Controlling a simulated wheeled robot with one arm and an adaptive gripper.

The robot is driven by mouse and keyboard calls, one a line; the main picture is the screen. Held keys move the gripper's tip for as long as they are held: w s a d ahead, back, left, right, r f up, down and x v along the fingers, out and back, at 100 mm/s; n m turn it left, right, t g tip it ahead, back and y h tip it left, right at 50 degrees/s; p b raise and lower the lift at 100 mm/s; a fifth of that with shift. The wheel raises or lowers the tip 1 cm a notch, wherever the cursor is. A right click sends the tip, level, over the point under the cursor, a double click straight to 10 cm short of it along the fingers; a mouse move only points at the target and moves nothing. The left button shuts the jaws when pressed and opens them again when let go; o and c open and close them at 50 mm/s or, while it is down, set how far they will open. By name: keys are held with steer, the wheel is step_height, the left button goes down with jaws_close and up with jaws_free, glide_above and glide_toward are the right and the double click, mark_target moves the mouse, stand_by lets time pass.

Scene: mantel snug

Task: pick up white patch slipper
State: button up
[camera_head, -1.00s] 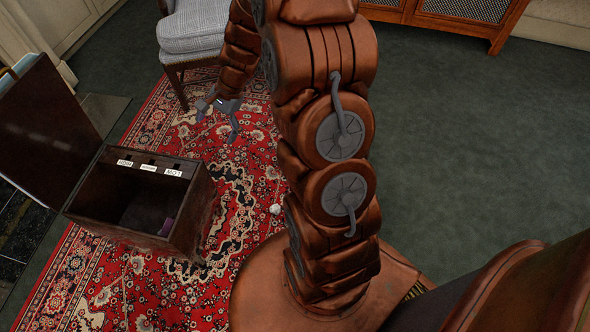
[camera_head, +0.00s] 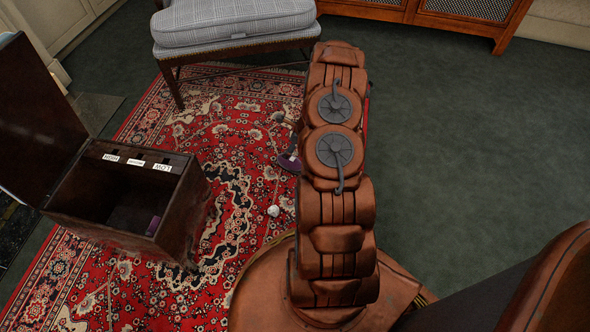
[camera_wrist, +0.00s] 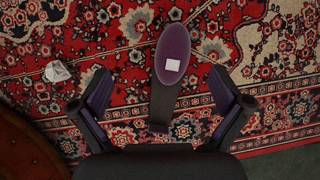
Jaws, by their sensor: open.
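The white patch slipper (camera_wrist: 172,58) is purple with a small white square on it and a dark part toward my gripper. It lies on the red patterned rug in the wrist view. In the head view, a purple slipper (camera_head: 289,162) shows just left of my arm, partly hidden by it. My gripper (camera_wrist: 159,76) is open, with one finger on each side of the slipper in the wrist view. A gap shows on both sides and nothing is held. The fingers are hidden behind my arm in the head view.
A grey cushioned chair (camera_head: 230,20) stands behind.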

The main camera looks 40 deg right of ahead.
steer(key=m+b, duration=0.1)
steer(key=m, duration=0.1)
glide_above(293, 165)
steer(key=s+d, duration=0.3)
steer(key=shift+h, duration=0.4)
steer(key=f, duration=0.7)
steer(key=shift+w+d, duration=0.2)
steer(key=shift+w, duration=0.05)
steer(key=shift+w+f+b, duration=0.25)
steer(key=shift+f+b, duration=0.1)
steer(key=shift+f, duration=0.35)
steer(key=shift+a+b+x, duration=0.15)
steer(key=shift+b+x, duration=0.6)
steer(key=shift+x, duration=0.8)
steer(key=shift+a+b+x, duration=0.15)
steer(key=shift+b+x, duration=0.6)
steer(key=shift+x, duration=0.75)
steer(key=shift+w+r, duration=0.15)
steer(key=shift+r, duration=0.05)
steer(key=c, duration=1.3)
